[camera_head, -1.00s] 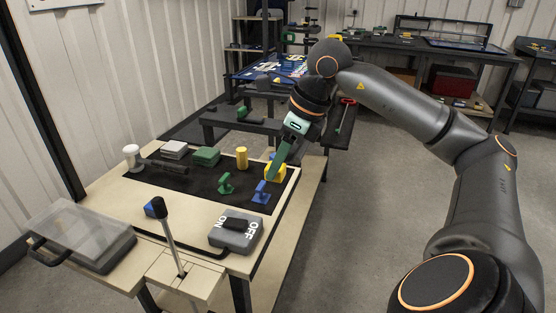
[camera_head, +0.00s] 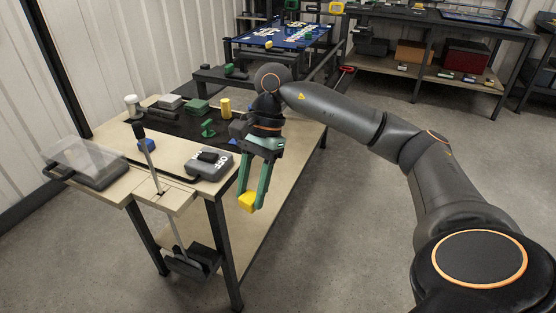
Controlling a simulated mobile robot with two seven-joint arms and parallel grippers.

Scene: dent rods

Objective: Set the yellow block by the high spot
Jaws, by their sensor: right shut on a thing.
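My right gripper (camera_head: 253,196) is shut on the yellow block (camera_head: 247,202), which sits between its green fingertips. It holds the block pointing down, out past the right edge of the near workbench. A yellow cylinder (camera_head: 225,107) stands upright on the bench's black mat (camera_head: 180,127). I cannot tell which place is the high spot. My left gripper does not show.
On the bench are a green block (camera_head: 196,105), a green stand (camera_head: 208,128), a grey switch box (camera_head: 209,163) and a clear-lidded case (camera_head: 92,164). A lever (camera_head: 150,166) rises at its front. A blue board (camera_head: 280,38) lies on a table behind. Open floor lies to the right.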

